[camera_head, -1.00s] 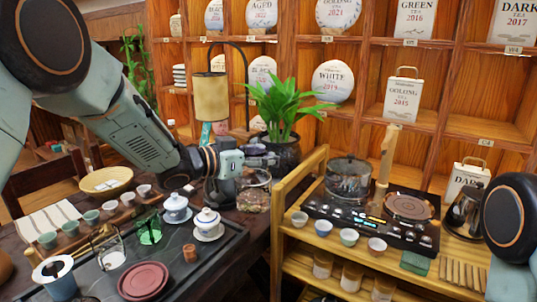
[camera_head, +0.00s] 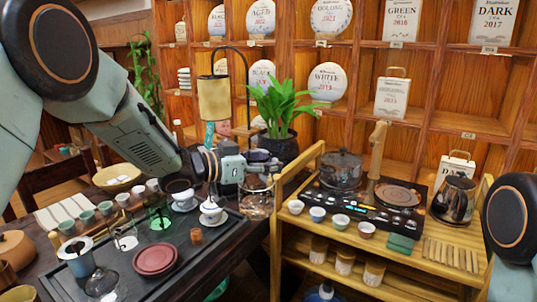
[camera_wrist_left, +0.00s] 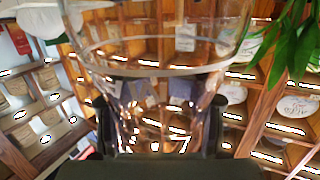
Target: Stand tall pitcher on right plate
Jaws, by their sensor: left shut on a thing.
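My left gripper (camera_head: 255,163) is shut on a clear glass vessel, which I take for the tall pitcher (camera_wrist_left: 155,60). In the left wrist view the clear wall and rim stand between and above the dark fingers. In the head view the glass (camera_head: 257,204) shows faintly beside the gripper, near the tea table's right edge; its base is hard to make out. The right plate (camera_head: 397,196) is a bare brownish disc on the black stove (camera_head: 365,212), right of and apart from the gripper. My right gripper is out of view.
A glass pot (camera_head: 342,170) covers the stove's left side. A bamboo post (camera_head: 377,150) stands between pot and plate. Small cups (camera_head: 341,221) line the front; a dark kettle (camera_head: 454,198) stands right. A leafy plant (camera_head: 281,105) rises behind the gripper.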

